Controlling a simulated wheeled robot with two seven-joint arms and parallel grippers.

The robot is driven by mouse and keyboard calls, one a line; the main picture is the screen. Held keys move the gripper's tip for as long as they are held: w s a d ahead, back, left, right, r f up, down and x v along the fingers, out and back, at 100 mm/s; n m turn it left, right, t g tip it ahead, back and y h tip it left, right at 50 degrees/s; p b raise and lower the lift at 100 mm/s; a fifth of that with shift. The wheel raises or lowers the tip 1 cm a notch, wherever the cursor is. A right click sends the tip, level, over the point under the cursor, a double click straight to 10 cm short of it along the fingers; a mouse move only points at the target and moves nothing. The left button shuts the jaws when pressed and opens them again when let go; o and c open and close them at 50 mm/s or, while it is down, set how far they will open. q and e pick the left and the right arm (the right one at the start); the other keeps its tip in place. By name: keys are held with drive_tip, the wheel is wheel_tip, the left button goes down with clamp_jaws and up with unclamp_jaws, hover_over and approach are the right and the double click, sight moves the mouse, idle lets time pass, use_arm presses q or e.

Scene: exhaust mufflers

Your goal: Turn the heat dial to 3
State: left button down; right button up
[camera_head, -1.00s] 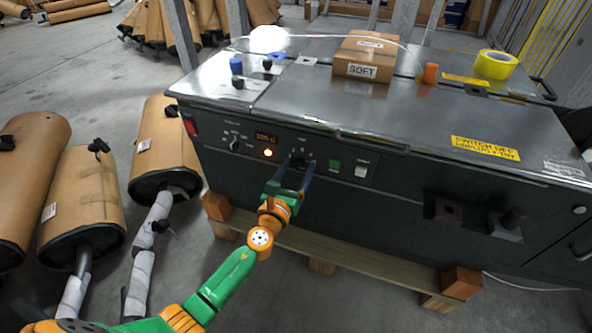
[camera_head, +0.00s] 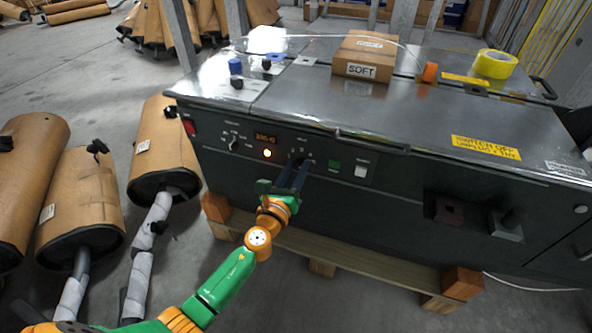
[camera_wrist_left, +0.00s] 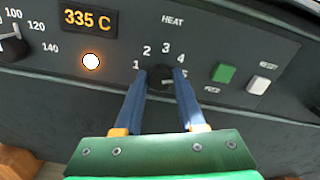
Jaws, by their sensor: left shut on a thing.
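The black heat dial (camera_wrist_left: 160,78) is on the dark front panel, under the word HEAT, with numbers 1 to 5 around it. The left gripper (camera_wrist_left: 159,74) is shut on the dial, one blue finger on each side of it. The dial's pointer is not clear to see, so its setting cannot be told. In the head view the left gripper (camera_head: 299,163) reaches the panel from below and its fingers hide most of the dial. The display (camera_wrist_left: 88,18) reads 335 C, and a round lamp (camera_wrist_left: 91,61) below it is lit. The right gripper is not in view.
A green button (camera_wrist_left: 224,73) and a white reset button (camera_wrist_left: 258,85) are right of the dial. Another knob (camera_head: 233,144) is to the left. A metal rail (camera_head: 372,141) runs along the machine's top edge. Wrapped mufflers (camera_head: 165,150) stand on the floor at left.

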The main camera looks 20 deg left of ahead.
use_arm(q)
drive_tip(key=shift+f+n, duration=0.1)
drive_tip(key=shift+n, duration=0.8)
drive_tip(key=n+b, duration=0.1)
drive_tip(key=n, duration=0.2)
drive_tip(key=shift+a+n, duration=0.1)
drive_tip(key=shift+n, duration=0.3)
drive_tip(key=n, duration=0.2)
drive_tip(key=shift+n, duration=1.6)
drive_tip(key=shift+f+n, duration=0.1)
drive_tip(key=shift+n, duration=1.5)
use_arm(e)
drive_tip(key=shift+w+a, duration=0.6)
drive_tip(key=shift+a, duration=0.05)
use_arm(q)
drive_tip(key=c, duration=0.5)
unclamp_jaws()
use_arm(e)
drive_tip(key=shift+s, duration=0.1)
